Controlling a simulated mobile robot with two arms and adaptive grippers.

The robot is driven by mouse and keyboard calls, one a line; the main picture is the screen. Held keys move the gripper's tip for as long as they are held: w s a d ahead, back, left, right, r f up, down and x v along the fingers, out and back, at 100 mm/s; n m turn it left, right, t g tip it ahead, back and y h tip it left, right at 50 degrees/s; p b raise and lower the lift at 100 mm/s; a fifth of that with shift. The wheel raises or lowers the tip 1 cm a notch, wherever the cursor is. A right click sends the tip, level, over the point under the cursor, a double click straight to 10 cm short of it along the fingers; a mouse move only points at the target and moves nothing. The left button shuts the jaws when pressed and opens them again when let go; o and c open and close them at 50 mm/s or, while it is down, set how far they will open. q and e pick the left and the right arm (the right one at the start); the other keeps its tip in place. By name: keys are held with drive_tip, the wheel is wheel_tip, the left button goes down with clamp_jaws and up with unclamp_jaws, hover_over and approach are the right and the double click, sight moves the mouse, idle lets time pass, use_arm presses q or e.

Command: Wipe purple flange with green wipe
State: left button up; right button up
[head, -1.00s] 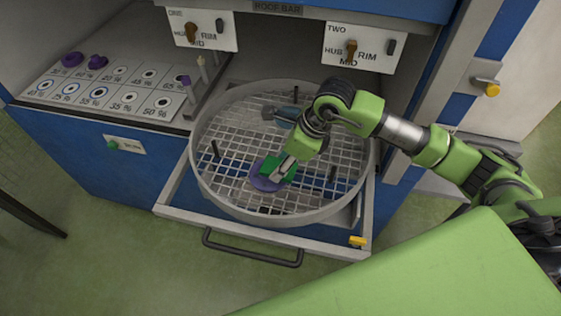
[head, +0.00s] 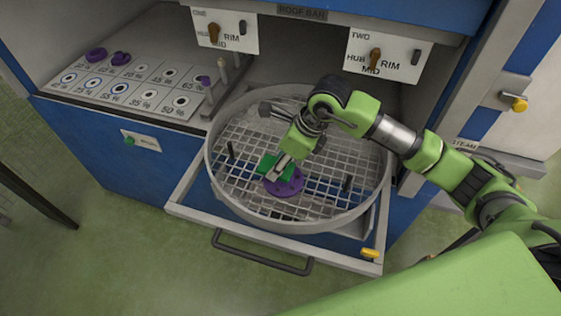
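The purple flange (head: 287,187) lies flat on the wire mesh of the round basket (head: 262,219). It has small holes in its face, and its upper left part is covered. The green wipe (head: 266,164) lies over that part and sticks out past the flange's edge. My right gripper (head: 283,164) points down at the flange and appears shut on the green wipe, holding it against the flange. Its fingertips are small and partly hidden. My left gripper is not in view.
The basket has a raised rim and black upright posts (head: 347,183). It stands on a pulled-out drawer with a dark handle (head: 262,258). A labelled panel (head: 120,88) at left holds more purple pieces (head: 96,54). A roof bar (head: 302,13) hangs above.

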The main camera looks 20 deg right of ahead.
drive_tip(key=shift+r+p, duration=1.95)
drive_tip(key=shift+r, duration=1.95)
drive_tip(key=s+n, duration=0.1)
drive_tip(key=n, duration=0.1)
drive_tip(key=shift+s+n+g+y, duration=0.3)
drive_tip(key=shift+g, duration=0.1)
drive_tip(key=s+d+r+n+g+h, duration=0.2)
drive_tip(key=s+n, duration=0.4)
drive_tip(key=n, duration=0.5)
drive_tip(key=s+d+r+n+g+h+b, duration=0.1)
drive_tip(key=s+d+r+n+g+h, duration=0.1)
drive_tip(key=s+n, duration=0.5)
drive_tip(key=d+n+g, duration=0.1)
drive_tip(key=n+g, duration=0.1)
drive_tip(key=n, duration=0.3)
drive_tip(key=shift+g+b, duration=0.3)
